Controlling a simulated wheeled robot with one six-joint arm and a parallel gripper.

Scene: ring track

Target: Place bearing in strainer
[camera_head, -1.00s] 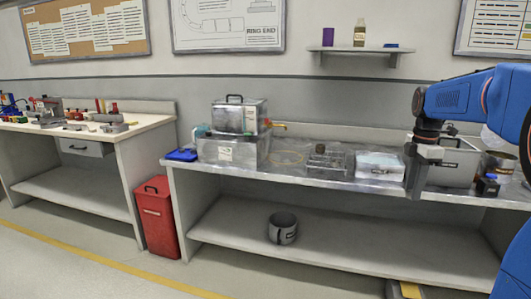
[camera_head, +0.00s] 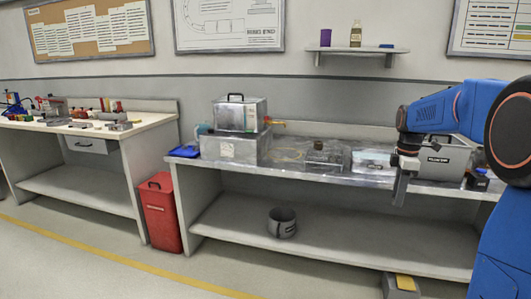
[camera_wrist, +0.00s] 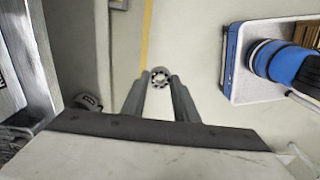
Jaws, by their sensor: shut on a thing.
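My gripper (camera_head: 400,196) hangs in front of the right part of the workbench, over its front edge in the head view. In the wrist view, its two fingers (camera_wrist: 160,86) are shut on a small metal bearing (camera_wrist: 160,77), a ring with dark balls, held at the fingertips. The bearing is too small to make out in the head view. A wire-like rack or basket (camera_head: 323,158) stands on the bench, left of the gripper. I cannot tell whether it is the strainer. A faint yellowish ring (camera_head: 287,154) lies left of it.
The grey bench top (camera_head: 350,180) also carries a metal box stack (camera_head: 235,147), a white box (camera_head: 371,161) and a grey toolbox (camera_head: 445,160). A grey pot (camera_head: 282,222) stands on the lower shelf. A red bin (camera_head: 160,210) stands left; open floor lies in front.

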